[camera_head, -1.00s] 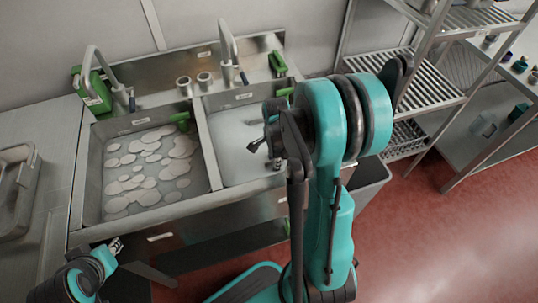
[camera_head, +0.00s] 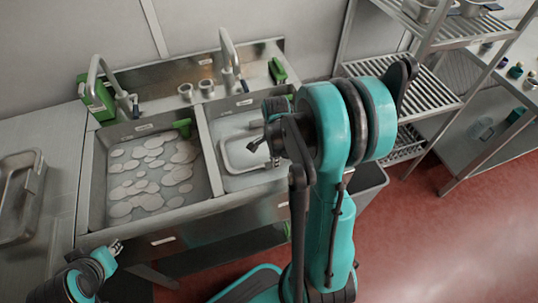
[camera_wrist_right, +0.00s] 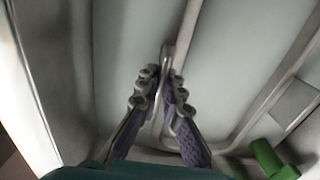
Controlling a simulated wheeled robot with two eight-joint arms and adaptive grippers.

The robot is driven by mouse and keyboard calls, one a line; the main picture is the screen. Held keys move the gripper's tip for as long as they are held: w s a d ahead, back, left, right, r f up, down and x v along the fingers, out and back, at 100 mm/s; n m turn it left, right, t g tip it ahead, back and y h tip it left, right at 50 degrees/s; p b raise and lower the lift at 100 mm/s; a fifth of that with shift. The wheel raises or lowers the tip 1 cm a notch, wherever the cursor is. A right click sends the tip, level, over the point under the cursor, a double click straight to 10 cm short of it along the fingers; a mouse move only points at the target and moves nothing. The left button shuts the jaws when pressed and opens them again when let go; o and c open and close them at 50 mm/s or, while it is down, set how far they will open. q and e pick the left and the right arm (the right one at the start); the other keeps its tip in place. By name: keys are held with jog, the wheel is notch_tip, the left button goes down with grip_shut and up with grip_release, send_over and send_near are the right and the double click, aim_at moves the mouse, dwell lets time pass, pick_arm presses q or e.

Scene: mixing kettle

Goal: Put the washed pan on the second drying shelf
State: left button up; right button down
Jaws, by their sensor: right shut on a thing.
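The pan (camera_head: 236,164) is a grey metal rectangle, partly visible in the right sink basin. My arm hides its right side. My right gripper (camera_wrist_right: 160,88) is shut on the pan's thin metal rim (camera_wrist_right: 168,56) in the right wrist view; in the head view my own arm mostly covers this gripper. The drying rack at the right has slatted metal shelves, with one shelf (camera_head: 425,88) at mid height and another (camera_head: 468,28) above it. My left gripper (camera_head: 116,246) is at the lower left, in front of the sink; its jaws are too small to read.
The left basin (camera_head: 205,200) holds water with several pale foam patches. Two taps (camera_head: 230,60) stand behind the basins. Another metal pan (camera_head: 38,185) lies on the left counter. A grey bin (camera_head: 372,182) stands between sink and rack. Red floor (camera_head: 440,235) is open at right.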

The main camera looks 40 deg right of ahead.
jog(key=shift+r+p, duration=3.05)
jog(key=shift+r, duration=1.2)
